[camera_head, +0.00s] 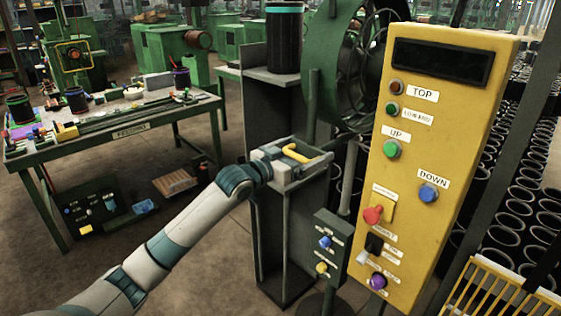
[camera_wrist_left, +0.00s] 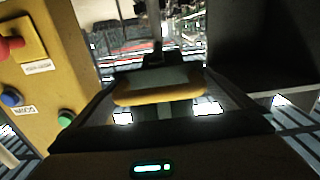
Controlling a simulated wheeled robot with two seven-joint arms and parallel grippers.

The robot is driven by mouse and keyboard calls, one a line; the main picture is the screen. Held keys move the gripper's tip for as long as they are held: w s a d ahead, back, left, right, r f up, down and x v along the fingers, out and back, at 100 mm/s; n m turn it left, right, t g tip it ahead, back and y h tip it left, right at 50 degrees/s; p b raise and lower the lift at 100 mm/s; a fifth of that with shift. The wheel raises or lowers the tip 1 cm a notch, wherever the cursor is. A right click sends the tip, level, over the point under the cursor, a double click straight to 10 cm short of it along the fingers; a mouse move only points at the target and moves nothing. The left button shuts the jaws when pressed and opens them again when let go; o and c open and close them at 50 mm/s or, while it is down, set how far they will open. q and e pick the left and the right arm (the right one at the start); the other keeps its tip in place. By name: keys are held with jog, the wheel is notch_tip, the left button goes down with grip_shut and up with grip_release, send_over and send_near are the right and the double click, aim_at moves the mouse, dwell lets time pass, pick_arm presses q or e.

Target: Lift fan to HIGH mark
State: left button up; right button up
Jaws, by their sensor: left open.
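The fan (camera_head: 362,62) is a large round dark green cage, partly hidden behind the yellow control panel (camera_head: 445,120). A yellow handle (camera_head: 298,153) sits on a grey bracket beside the post under the fan. My left gripper (camera_head: 306,163) is at this handle. In the left wrist view the handle (camera_wrist_left: 158,97) lies crosswise in front of the open fingers; I cannot tell whether they touch it. The panel has a green button (camera_head: 392,149) labelled UP and a blue button (camera_head: 428,193) labelled DOWN. I cannot make out a HIGH mark. My right gripper is out of view.
A red knob (camera_head: 373,215) and a purple knob (camera_head: 377,282) are low on the panel. A small grey box (camera_head: 331,246) with blue and yellow knobs stands left of it. A dark cylinder (camera_head: 284,40) stands on the cabinet. A green workbench (camera_head: 130,133) is at left.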

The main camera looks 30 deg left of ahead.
pick_arm(q)
jog(key=b+v, duration=0.2)
jog(key=v, duration=0.6)
jog(key=shift+f+b, duration=0.15)
jog(key=shift+b, duration=0.15)
jog(key=b, duration=0.2)
send_near(294, 156)
jog(key=shift+s, duration=1.35)
jog(key=shift+a+r, duration=0.35)
jog(key=shift+a, duration=0.05)
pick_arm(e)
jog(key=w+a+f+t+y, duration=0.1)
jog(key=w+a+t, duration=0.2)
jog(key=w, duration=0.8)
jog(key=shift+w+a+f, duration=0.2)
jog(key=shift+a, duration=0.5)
